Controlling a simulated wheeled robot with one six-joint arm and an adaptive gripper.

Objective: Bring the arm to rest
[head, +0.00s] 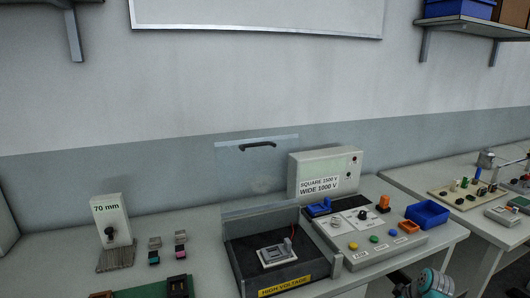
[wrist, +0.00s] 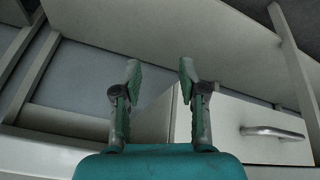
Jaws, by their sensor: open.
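My gripper (wrist: 160,72) shows in the wrist view with its two green-padded fingers spread apart and nothing between them. Beyond the fingers are the bench's underside framing and a white drawer front (wrist: 225,125) with a metal handle (wrist: 272,132). In the head view, part of my arm shows at the bottom edge, right of centre, in front of the bench. The fingertips cannot be made out there.
The bench holds a high-voltage box (head: 232,265) with a raised clear lid (head: 257,175), a control panel (head: 375,240) with buttons, a blue bin (head: 428,214) and a 70 mm block (head: 111,220). A second bench (head: 405,180) stands at right. Wall shelves (head: 470,28) hang above.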

